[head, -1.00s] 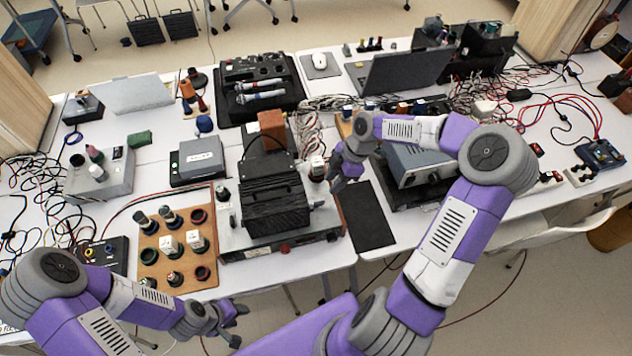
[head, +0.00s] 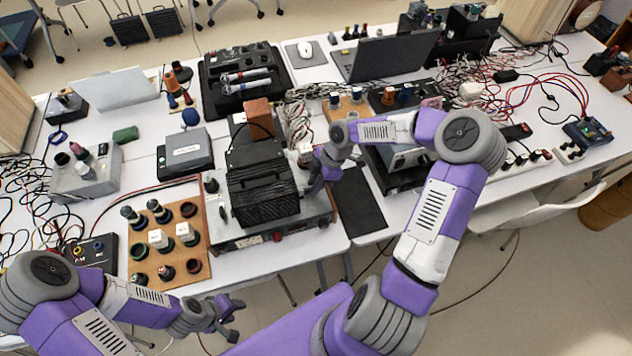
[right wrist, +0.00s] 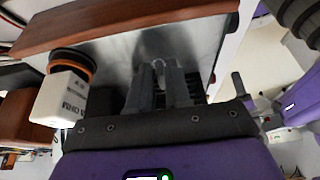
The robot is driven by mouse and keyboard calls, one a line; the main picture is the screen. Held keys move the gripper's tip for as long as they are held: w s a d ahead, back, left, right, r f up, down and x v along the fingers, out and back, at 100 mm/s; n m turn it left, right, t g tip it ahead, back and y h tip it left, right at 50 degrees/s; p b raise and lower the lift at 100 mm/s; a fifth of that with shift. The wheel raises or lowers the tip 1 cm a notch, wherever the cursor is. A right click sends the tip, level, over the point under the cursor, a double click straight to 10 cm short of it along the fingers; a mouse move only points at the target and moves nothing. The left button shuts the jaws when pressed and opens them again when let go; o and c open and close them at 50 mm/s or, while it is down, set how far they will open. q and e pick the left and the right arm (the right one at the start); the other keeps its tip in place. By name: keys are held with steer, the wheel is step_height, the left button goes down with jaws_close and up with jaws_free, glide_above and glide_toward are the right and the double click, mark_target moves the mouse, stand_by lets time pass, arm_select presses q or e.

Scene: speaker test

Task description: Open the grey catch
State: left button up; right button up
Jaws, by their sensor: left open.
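A black ribbed box (head: 262,190) sits on a grey metal unit (head: 313,221) at the table's front edge. My right gripper (head: 313,183) is at the box's right side, low over the unit. In the right wrist view its two grey fingers (right wrist: 162,82) point at a metal surface, close together. A small pale loop (right wrist: 159,64) shows between the fingertips; I cannot tell whether it is the grey catch or whether they grip it. The catch is not clear in the head view. My left gripper (head: 232,318) is open and empty, in front of the table.
A white block marked with letters (right wrist: 62,98) stands left of my right fingers in the wrist view. A wooden board (head: 144,266) with several knobs lies left of the unit. A dark mat (head: 357,206) lies to its right. Cables cover much of the table.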

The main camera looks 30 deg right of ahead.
jaws_close()
steer(key=shift+m, duration=0.4)
steer(key=shift+s+a+m+t, duration=0.1)
steer(key=shift+s+m+t, duration=0.1)
steer(key=shift+m+t, duration=0.5)
steer(key=shift+s+a+m+h+b, duration=0.15)
steer(key=shift+m+h+b, duration=0.3)
steer(key=shift+m, duration=0.65)
steer(key=shift+f+m+t+b, duration=0.15)
steer(key=shift+m+t+b, duration=0.25)
steer(key=shift+m+b, duration=0.4)
steer(key=m+b, duration=0.1)
steer(key=b, duration=0.1)
steer(key=m+h+b, duration=0.1)
steer(key=m+b, duration=0.1)
steer(key=b, duration=0.1)
steer(key=a+m+t+h+b, duration=0.1)
steer(key=m+b, duration=0.1)
steer(key=shift+s+b, duration=0.3)
steer(key=shift+s+m+h+b, duration=0.1)
steer(key=shift+m+h+b, duration=0.15)
steer(key=shift+m+b, duration=0.7)
